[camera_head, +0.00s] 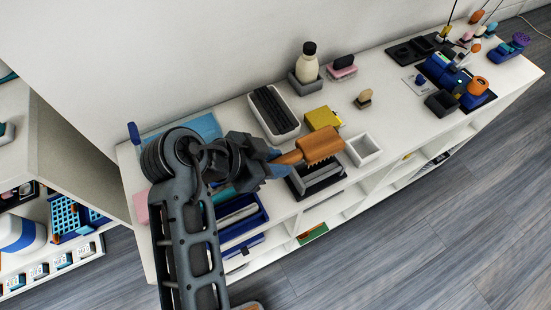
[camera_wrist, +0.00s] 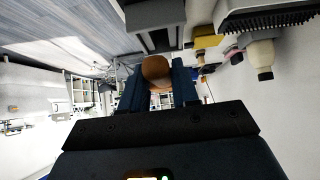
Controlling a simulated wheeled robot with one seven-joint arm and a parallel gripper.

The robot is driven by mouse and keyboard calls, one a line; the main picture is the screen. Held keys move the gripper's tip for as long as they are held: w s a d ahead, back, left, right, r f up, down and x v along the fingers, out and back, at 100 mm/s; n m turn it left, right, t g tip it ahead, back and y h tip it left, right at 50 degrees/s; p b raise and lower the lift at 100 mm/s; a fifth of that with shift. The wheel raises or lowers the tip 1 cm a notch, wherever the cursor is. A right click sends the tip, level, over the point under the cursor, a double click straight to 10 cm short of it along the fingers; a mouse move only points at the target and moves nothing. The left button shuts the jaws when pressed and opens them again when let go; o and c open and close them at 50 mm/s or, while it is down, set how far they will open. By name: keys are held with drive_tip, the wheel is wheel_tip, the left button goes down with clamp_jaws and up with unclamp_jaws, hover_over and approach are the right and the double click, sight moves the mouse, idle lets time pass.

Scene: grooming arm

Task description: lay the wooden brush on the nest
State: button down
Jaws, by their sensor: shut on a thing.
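The wooden brush (camera_head: 319,146) is orange-brown, with a toothed lower edge. My gripper (camera_head: 273,163) is shut on its handle and holds it out to the right above the white counter. In the wrist view the brush's rounded brown end (camera_wrist: 157,72) shows between the two dark blue fingers. A dark tray with grey bars (camera_head: 318,182) lies just below the brush, apart from it as far as I can tell. It may be the nest, but I cannot tell for sure. The brush and gripper hide part of its far side.
A white tray with black ridged contents (camera_head: 273,110) and a yellow block (camera_head: 323,118) lie behind the brush. A small white open box (camera_head: 363,149) is close on its right. A bottle (camera_head: 308,62) stands at the back. A blue tray (camera_head: 243,218) lies beside my arm.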

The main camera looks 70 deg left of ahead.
drive_tip(key=shift+f+b, duration=1.9)
drive_tip(key=shift+f, duration=0.8)
drive_tip(key=shift+f, duration=0.25)
drive_tip(key=c, duration=0.8)
unclamp_jaws()
drive_tip(key=shift+b+v, duration=0.55)
drive_tip(key=shift+v, duration=3.3)
